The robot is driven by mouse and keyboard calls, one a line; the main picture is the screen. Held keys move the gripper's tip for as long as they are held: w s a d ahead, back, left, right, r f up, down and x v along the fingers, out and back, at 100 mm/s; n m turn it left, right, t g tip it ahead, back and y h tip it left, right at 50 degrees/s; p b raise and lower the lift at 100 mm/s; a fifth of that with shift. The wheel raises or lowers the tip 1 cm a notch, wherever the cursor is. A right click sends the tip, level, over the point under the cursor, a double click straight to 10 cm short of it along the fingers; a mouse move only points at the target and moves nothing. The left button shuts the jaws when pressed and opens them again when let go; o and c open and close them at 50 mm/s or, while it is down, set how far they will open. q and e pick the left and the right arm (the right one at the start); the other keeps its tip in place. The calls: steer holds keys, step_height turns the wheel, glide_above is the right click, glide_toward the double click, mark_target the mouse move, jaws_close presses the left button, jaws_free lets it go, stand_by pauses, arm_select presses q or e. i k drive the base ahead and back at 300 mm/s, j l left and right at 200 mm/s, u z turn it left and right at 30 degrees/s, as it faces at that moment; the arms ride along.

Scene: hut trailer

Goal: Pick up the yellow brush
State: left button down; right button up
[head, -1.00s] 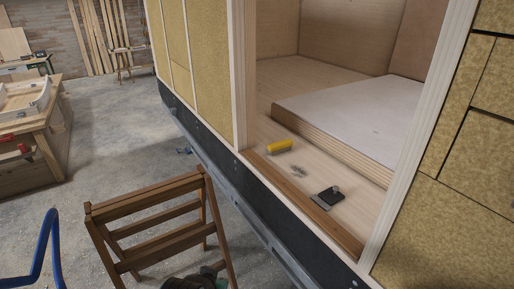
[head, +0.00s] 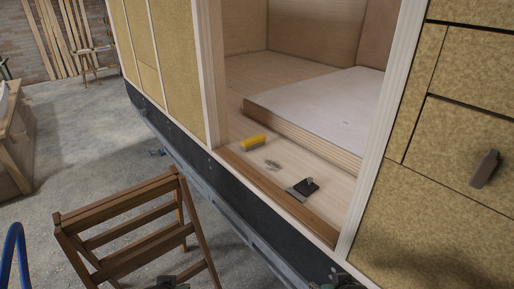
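The yellow brush (head: 254,142) lies on the wooden floor just inside the doorway of the hut, near the left door post. Its yellow body is on top, with a paler strip along its lower side. Nothing touches it from above.
A black-handled scraper (head: 304,188) and small metal pieces (head: 272,165) lie right of the brush. A raised white-topped panel (head: 320,105) is behind them. A wooden sill (head: 280,195) edges the doorway. A wooden chair-like frame (head: 130,225) stands in front, left. A brown object (head: 485,169) shows against the right wall.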

mark_target(255, 142)
steer(key=i+l+u, duration=0.1)
steer(key=i+u, duration=0.3)
steer(key=i+l+u, duration=0.6)
steer(key=u, duration=0.15)
steer(key=i, duration=0.1)
